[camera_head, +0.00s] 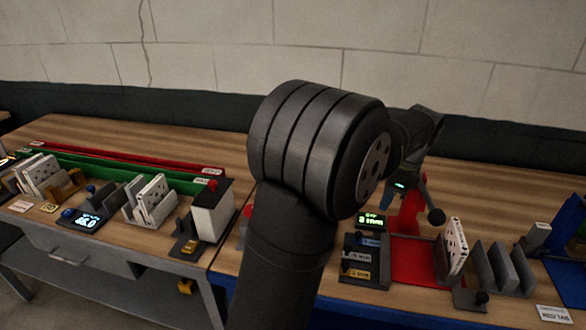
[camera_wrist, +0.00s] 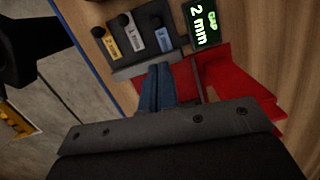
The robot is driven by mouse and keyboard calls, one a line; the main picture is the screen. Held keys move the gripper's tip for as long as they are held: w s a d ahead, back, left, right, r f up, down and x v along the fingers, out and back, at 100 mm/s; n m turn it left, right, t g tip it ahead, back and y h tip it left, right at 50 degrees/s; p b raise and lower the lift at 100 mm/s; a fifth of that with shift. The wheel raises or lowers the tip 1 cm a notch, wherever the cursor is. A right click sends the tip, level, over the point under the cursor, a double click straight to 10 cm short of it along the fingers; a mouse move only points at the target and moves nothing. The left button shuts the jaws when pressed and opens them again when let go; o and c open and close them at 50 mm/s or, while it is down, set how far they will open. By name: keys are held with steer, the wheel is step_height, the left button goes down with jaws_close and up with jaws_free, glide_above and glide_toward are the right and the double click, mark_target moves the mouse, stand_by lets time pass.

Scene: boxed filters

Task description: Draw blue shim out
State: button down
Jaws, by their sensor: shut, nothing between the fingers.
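A dark rack (camera_head: 368,282) holds several labelled slots; it also shows in the wrist view (camera_wrist: 128,72). Its labels are yellow (camera_wrist: 110,46), white (camera_wrist: 135,39) and blue (camera_wrist: 163,41), each beside a dark knob. The blue label (camera_head: 371,242) is at the rack's far end in the head view, by the display. The shim itself at this slot is mostly hidden; its knob (camera_wrist: 155,21) shows. My gripper (camera_wrist: 157,72) has blue fingers, shut and empty, pointing toward the blue-label end of the rack. In the head view my gripper (camera_head: 387,194) is partly hidden by my arm.
A display (camera_wrist: 201,20) reads "GAP 2 mm". A red fixture (camera_wrist: 240,75) stands beside the rack, with a ball-ended lever (camera_head: 436,215). A white perforated panel (camera_head: 454,246) and grey dividers (camera_head: 500,268) stand to the right. Other trays and boxes fill the left table.

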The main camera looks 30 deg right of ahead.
mark_target(358, 234)
steer(key=shift+m+t, duration=0.3)
steer(key=x, duration=1.1)
steer(key=shift+s+f, duration=0.15)
steer(key=shift+s, duration=0.15)
steer(key=shift+a, duration=0.1)
steer(key=shift+w+a, duration=1.15)
steer(key=shift+w, duration=0.05)
steer(key=v, duration=1)
steer(key=shift+d, duration=0.3)
steer(key=shift+s, duration=0.1)
steer(key=x, duration=0.9)
steer(key=shift+a+f, duration=0.2)
steer(key=shift+a, duration=0.1)
